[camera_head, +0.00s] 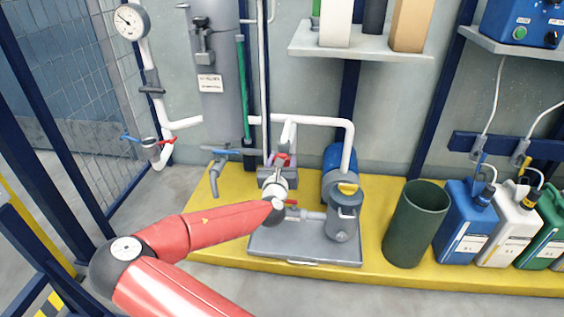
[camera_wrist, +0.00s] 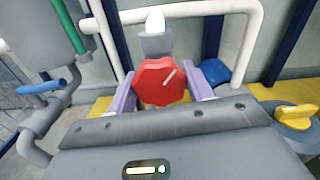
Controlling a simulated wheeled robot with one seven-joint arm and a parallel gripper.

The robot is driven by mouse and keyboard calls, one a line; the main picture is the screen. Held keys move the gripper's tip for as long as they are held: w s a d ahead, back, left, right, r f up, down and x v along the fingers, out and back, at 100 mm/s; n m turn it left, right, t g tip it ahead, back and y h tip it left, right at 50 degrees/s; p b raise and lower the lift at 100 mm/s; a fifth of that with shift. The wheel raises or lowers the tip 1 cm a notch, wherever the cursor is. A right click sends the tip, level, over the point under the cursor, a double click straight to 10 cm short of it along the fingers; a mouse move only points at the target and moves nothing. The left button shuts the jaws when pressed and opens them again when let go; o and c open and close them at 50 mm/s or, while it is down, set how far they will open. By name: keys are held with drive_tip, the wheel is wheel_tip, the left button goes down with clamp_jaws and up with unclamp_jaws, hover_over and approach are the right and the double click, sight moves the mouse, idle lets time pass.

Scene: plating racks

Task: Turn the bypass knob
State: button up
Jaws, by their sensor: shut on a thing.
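The bypass knob appears to be a red, many-sided knob (camera_wrist: 162,82) with a pale line on its face. It sits on a grey valve body (camera_wrist: 156,42) below a white pipe. My gripper (camera_wrist: 164,88) has its two purple fingers on either side of the red knob and is shut on it. In the head view my gripper (camera_head: 277,163) is at the end of my red arm, in front of the pipework. There the red knob (camera_head: 283,158) shows only in part, behind my wrist. The pale line tilts up to the right.
A blue-handled valve (camera_wrist: 40,88) is at the left, and a yellow knob (camera_wrist: 296,112) is at the right. A pump canister (camera_head: 343,218) stands on a grey tray (camera_head: 270,246). A dark green bin (camera_head: 415,225) and several jugs stand further right. A gauge (camera_head: 131,21) is upper left.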

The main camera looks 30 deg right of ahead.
drive_tip(key=m, duration=0.5)
drive_tip(key=shift+m, duration=0.4)
idle(0.4)
drive_tip(key=o, duration=1)
drive_tip(key=shift+a, duration=0.1)
drive_tip(key=v, duration=0.7)
drive_tip(key=shift+s+a+p, duration=0.15)
drive_tip(key=shift+s+p, duration=0.2)
drive_tip(key=shift+p, duration=0.05)
